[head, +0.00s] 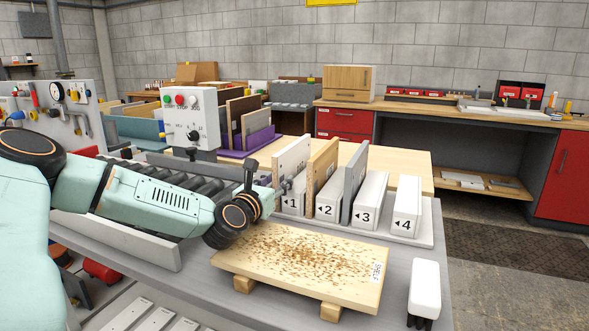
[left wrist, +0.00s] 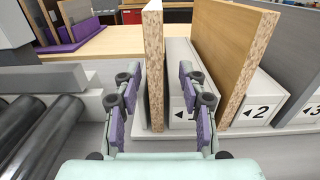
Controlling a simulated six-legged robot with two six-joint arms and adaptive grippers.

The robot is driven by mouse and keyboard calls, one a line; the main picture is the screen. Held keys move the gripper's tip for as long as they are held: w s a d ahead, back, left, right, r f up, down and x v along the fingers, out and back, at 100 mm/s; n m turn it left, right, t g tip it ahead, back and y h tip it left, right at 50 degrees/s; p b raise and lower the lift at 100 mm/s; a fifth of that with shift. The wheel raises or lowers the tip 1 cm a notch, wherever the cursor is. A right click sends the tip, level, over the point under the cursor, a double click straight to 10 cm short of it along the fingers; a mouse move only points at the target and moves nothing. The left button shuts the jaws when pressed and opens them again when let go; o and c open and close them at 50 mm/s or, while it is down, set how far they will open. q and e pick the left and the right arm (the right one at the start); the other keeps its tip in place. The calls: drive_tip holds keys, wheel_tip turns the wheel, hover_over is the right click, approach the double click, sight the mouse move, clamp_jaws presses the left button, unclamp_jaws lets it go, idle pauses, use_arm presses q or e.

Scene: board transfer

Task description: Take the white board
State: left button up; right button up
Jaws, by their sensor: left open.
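The white board (head: 291,158) stands upright in the leftmost place of the slotted rack, beside the block marked 1. In the left wrist view I see the white board (left wrist: 153,65) nearly edge-on, with its speckled front edge facing me. My left gripper (head: 266,190) is at the near end of this board. In the left wrist view my left gripper (left wrist: 160,90) is open, with one purple-padded finger on each side of the board's edge in the picture. Gaps show on both sides, and I cannot tell how deep the fingers reach. My right gripper is not in view.
A wooden board (head: 321,167) and a grey board (head: 354,178) stand close to the right in the rack (head: 425,236). Rollers (left wrist: 45,128) and a control box (head: 190,120) are to the left. A white-topped object (head: 424,287) stands front right.

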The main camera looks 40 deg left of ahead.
sight(282, 176)
use_arm(q)
drive_tip(key=shift+w+b, duration=0.3)
drive_tip(key=shift+w, duration=0.1)
drive_tip(key=shift+w+a+b, duration=0.15)
drive_tip(key=shift+w+b, duration=0.3)
drive_tip(key=shift+w, duration=0.05)
drive_tip(key=shift+w+a+r+b, duration=0.2)
drive_tip(key=shift+w+a+b, duration=0.15)
drive_tip(key=shift+w, duration=0.3)
drive_tip(key=shift+r+b+x, duration=0.1)
drive_tip(key=shift+b+x, duration=0.3)
drive_tip(key=shift+x, duration=0.75)
drive_tip(key=shift+r+b+x, duration=0.15)
drive_tip(key=shift+b+x, duration=0.2)
drive_tip(key=shift+x, duration=0.75)
drive_tip(key=shift+s+a, duration=0.1)
drive_tip(key=shift+a, duration=0.05)
clamp_jaws()
drive_tip(key=shift+r, duration=0.1)
